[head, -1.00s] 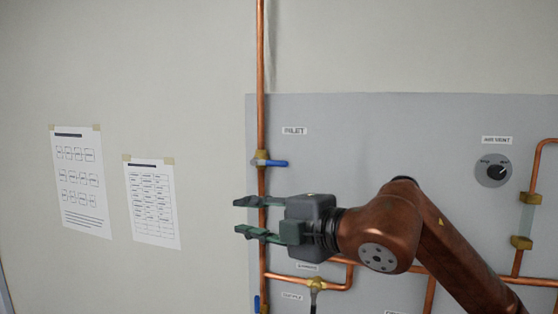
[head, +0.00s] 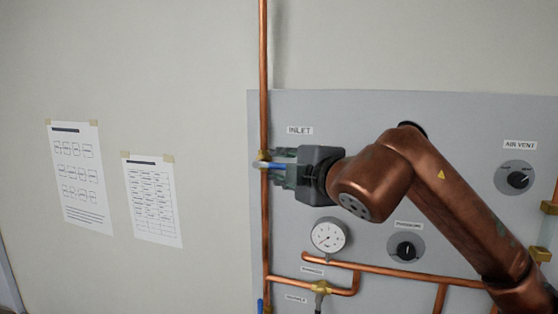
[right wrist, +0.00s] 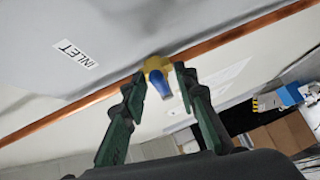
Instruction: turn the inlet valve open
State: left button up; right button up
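The inlet valve has a blue lever (head: 271,165) and a brass body (head: 263,157) on a vertical copper pipe (head: 264,70). The lever points right, across the pipe, below the INLET label (head: 299,131). My right gripper (head: 275,165) is open at the valve, its fingers around the lever. In the right wrist view, the blue lever (right wrist: 160,84) and brass body (right wrist: 156,65) sit between the two green fingertips (right wrist: 157,80), with gaps at both sides. My left gripper is not in view.
A grey panel (head: 400,106) carries a pressure gauge (head: 328,237), a PURGE-like labelled knob (head: 405,248) and an AIR VENT knob (head: 516,179). Copper pipes (head: 400,270) run along its lower part. Two paper sheets (head: 75,175) hang on the wall at left.

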jog(key=shift+w+a+f, duration=0.1)
jog(key=shift+w, duration=0.05)
jog(key=shift+c, duration=1.4)
jog(key=c, duration=0.3)
grip_shut()
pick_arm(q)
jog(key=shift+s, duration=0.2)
